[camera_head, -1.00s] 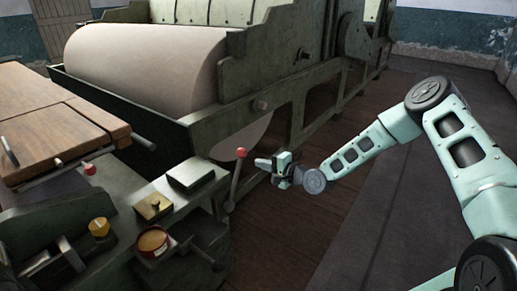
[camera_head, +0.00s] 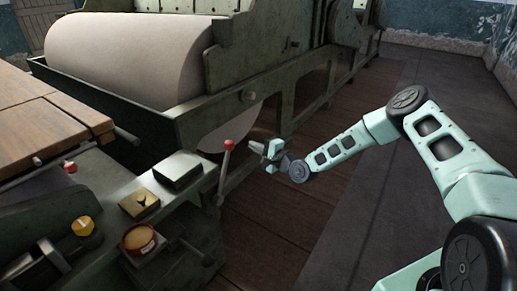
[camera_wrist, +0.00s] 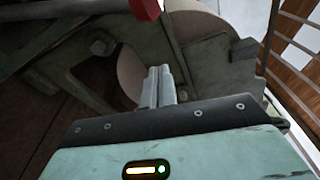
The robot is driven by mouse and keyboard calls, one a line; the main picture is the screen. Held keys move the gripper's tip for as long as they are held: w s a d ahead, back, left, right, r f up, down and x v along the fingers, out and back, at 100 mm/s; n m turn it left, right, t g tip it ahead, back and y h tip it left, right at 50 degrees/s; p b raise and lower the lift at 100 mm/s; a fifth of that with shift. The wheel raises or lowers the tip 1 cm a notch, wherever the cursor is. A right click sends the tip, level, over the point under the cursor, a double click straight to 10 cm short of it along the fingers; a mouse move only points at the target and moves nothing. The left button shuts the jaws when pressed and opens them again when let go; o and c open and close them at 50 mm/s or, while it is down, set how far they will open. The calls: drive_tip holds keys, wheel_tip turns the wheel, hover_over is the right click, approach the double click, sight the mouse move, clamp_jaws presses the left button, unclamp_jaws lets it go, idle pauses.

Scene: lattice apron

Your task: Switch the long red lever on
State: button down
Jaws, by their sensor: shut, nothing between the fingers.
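The long lever (camera_head: 224,168) stands upright with a slight lean, with a metal rod and a red ball knob on top, at the right end of the green machine's control bench. In the wrist view the red knob (camera_wrist: 146,8) is large at the top edge, with its thick rod running left. My gripper (camera_head: 254,146) is just right of the knob in the head view, with a small gap showing. In the wrist view the two fingers of my gripper (camera_wrist: 160,74) are together and empty, below the knob.
A big pale roller (camera_head: 130,60) lies in the green machine frame behind. A wooden table (camera_head: 40,130) is at left. Floor at right is clear.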

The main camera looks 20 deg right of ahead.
drive_tip(key=shift+w+a+r+p, duration=0.1)
drive_tip(key=shift+w+a+p, duration=0.25)
drive_tip(key=shift+a, duration=0.55)
drive_tip(key=shift+w+a+r+p, duration=0.1)
drive_tip(key=shift+w+a+p, duration=0.3)
drive_tip(key=shift+a, duration=0.5)
drive_tip(key=shift+w+a+r+p, duration=0.1)
drive_tip(key=shift+w+a+p, duration=0.25)
drive_tip(key=shift+a, duration=0.55)
